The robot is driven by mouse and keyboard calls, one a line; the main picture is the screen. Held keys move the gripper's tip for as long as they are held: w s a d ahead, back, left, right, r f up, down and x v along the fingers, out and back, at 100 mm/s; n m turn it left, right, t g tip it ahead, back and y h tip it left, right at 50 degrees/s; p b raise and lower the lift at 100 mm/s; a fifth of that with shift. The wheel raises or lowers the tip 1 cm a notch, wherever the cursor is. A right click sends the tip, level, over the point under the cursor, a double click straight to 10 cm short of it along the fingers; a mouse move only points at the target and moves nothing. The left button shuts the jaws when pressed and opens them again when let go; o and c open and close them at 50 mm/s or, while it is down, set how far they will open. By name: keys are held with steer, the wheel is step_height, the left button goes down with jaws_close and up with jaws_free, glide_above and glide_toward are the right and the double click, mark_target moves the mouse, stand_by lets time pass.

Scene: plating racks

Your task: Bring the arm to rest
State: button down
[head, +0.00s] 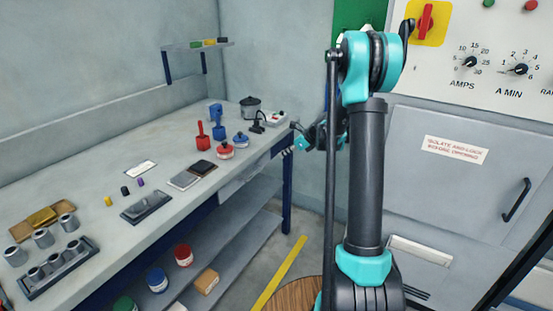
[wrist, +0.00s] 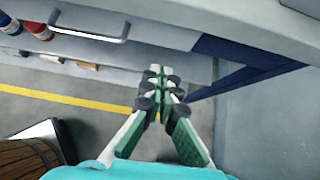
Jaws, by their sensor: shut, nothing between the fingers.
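My gripper (wrist: 160,73) is shut and empty in the wrist view, its green-padded fingertips together. It points out over the floor beside the bench, and nothing touches the fingertips. In the head view my gripper (head: 291,140) is small and partly visible near the bench's right edge, left of my upright arm. My arm is raised in front of the grey cabinet, bent at a teal joint at the top.
The bench (head: 150,225) on the left carries metal cylinders in a tray (head: 60,268), red and blue tools, and a dark pot (head: 250,106). Jars stand on its lower shelf. A grey cabinet (head: 450,205) with dials stands right. A yellow line (head: 279,273) crosses the floor.

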steer(key=s+d+r+n+h, duration=0.1)
steer(key=s+r+n, duration=0.15)
steer(key=s, duration=0.35)
steer(key=s+d+r+n+h, duration=0.1)
steer(key=s+n, duration=0.3)
steer(key=s, duration=0.2)
steer(key=s+d+f+n+h, duration=0.1)
steer(key=s+f+n, duration=0.1)
steer(key=s+n, duration=0.4)
steer(key=s+d+f+n+h, duration=0.2)
steer(key=s+n, duration=0.4)
steer(key=s, duration=0.7)
steer(key=s+d+f+n+g+h, duration=0.1)
steer(key=s+n+h, duration=0.1)
steer(key=s+n, duration=0.4)
steer(key=s, duration=0.4)
steer(key=shift+d+f+n, duration=0.35)
steer(key=shift+f, duration=0.05)
